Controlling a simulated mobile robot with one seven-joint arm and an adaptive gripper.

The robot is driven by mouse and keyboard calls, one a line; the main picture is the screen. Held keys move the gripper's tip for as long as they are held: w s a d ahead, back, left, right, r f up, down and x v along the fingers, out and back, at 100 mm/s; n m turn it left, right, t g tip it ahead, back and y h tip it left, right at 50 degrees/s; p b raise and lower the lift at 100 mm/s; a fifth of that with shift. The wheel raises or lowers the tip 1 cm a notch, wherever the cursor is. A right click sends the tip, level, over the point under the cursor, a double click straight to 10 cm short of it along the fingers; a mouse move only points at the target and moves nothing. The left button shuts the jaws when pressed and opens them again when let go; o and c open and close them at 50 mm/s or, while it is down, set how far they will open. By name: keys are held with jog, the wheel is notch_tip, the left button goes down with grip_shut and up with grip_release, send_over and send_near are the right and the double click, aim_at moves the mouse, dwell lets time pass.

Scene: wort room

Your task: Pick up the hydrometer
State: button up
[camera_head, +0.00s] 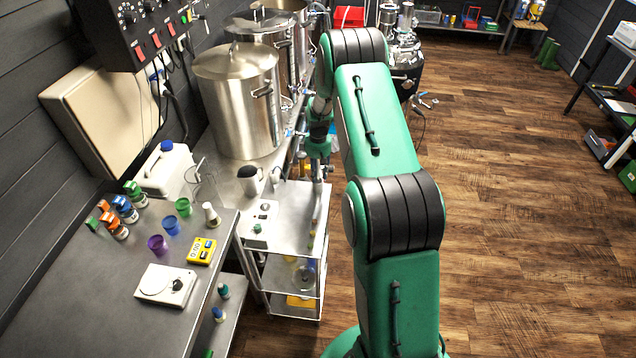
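I cannot clearly make out the hydrometer. A small, slender, yellowish item (312,238) shows near the right edge of the steel trolley (292,215), but it is too small to identify. A clear glass vessel (204,184) with a thin line in it stands on the bench, and its contents cannot be told. My gripper (318,188) points down over the right side of the trolley, above the slender item. Its fingers are too small and partly hidden by my wrist, so I cannot see whether they hold anything.
A white stirrer-like device (262,222) stands on the trolley's top. The steel bench (95,290) at the left holds colored cups, capped bottles, a yellow meter (202,251) and a white scale (166,286). Large steel pots (240,100) stand behind. The wooden floor (520,200) at right is clear.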

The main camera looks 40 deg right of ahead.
grip_shut()
dwell(0.3)
jog(key=shift+r, duration=5)
